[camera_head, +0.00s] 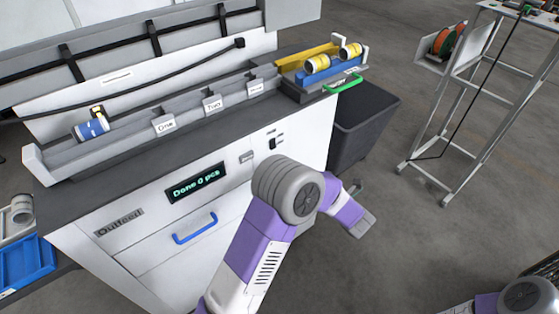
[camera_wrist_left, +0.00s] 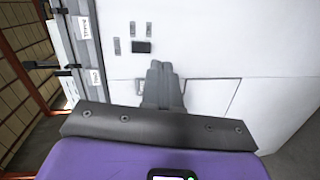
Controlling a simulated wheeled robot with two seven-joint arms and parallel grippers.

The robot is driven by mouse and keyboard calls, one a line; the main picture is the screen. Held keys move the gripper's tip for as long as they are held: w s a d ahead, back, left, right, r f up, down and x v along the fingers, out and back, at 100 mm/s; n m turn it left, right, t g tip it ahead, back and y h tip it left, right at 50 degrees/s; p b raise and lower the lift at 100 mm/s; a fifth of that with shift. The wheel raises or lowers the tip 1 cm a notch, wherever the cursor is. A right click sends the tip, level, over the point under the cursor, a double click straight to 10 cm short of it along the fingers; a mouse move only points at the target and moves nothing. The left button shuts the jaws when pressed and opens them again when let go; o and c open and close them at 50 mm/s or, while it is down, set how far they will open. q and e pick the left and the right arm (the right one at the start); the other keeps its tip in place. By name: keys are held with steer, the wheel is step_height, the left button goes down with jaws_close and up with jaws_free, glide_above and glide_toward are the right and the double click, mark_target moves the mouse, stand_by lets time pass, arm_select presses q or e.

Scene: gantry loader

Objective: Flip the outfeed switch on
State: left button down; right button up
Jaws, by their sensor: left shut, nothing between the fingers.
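The outfeed cabinet (camera_head: 150,235) has a white front panel with an "Outfeed" label (camera_head: 118,222) and a lit display (camera_head: 195,182) reading "Done 0 pcs". A small black switch (camera_head: 275,144) sits on the panel's upper right part. In the left wrist view the black switch (camera_wrist_left: 141,46) is ahead and slightly left of my left gripper (camera_wrist_left: 163,66). The gripper's fingers are shut and empty, apart from the switch. The head view does not clearly show the fingers, and the switch's position is too small to read. My right gripper is out of view.
A grey trough (camera_head: 110,146) on the cabinet top holds a blue roll (camera_head: 91,128). A blue tray (camera_head: 305,82) holds yellow rolls at the far end. A blue drawer handle (camera_head: 195,228) projects from the front. A dark bin (camera_head: 365,130) stands beside the cabinet.

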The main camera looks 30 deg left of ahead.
mark_target(274, 148)
arm_select(q)
steer(key=r+n, duration=0.1)
steer(key=s+n+g+y, duration=0.1)
steer(key=shift+s+d+r+n+g, duration=0.1)
steer(key=shift+s+r+n+g, duration=0.1)
steer(key=shift+r+n+g, duration=0.15)
steer(key=b+x, duration=0.2)
steer(key=x, duration=1.2)
steer(key=shift+w+r, duration=0.1)
steer(key=shift+r, duration=0.05)
